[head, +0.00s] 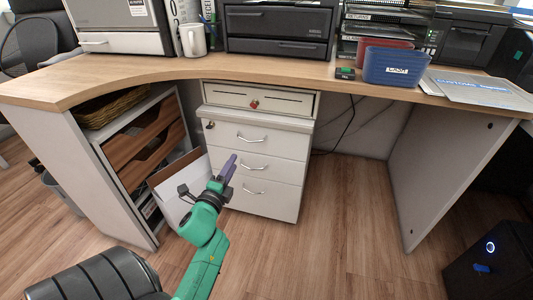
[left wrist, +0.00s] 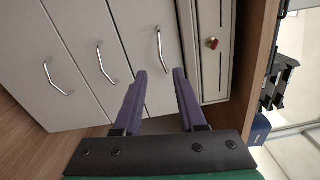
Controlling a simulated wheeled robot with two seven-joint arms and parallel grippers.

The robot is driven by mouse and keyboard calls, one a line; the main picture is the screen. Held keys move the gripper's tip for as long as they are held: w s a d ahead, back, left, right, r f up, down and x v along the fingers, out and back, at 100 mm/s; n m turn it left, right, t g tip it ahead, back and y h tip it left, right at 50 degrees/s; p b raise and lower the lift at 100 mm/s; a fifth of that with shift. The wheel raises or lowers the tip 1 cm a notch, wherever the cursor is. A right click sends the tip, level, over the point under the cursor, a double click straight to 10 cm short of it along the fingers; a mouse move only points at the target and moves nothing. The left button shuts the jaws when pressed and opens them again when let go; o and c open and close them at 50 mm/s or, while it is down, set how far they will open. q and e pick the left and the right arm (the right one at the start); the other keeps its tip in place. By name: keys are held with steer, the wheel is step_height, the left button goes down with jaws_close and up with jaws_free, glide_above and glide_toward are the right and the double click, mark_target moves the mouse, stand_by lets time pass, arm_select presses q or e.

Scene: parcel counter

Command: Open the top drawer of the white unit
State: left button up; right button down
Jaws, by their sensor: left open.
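The white drawer unit (head: 225,148) stands under the counter with three drawer fronts, all looking shut. The top drawer's metal handle (head: 252,138) also shows in the left wrist view (left wrist: 161,52), beyond the gap between my fingertips. The middle handle (head: 254,167) and bottom handle (head: 253,191) are below it. My left gripper (head: 230,162) has purple fingers and is in front of the unit's left part in the head view. In the left wrist view my left gripper (left wrist: 160,74) is open and empty, apart from the handle. My right gripper is not in view.
A shallow white drawer (head: 285,102) with a red knob (head: 254,103) sits above the unit, beneath the wooden counter (head: 150,72). A side shelf (head: 140,150) and a leaning clipboard-like board (head: 175,212) are at left.

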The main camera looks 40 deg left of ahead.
mark_target(246, 140)
arm_select(q)
steer(key=b+x, duration=0.3)
steer(key=x, duration=1)
steer(key=shift+w+a, duration=0.25)
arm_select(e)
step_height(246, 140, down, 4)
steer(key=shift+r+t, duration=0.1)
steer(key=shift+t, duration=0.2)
arm_select(q)
jaws_close()
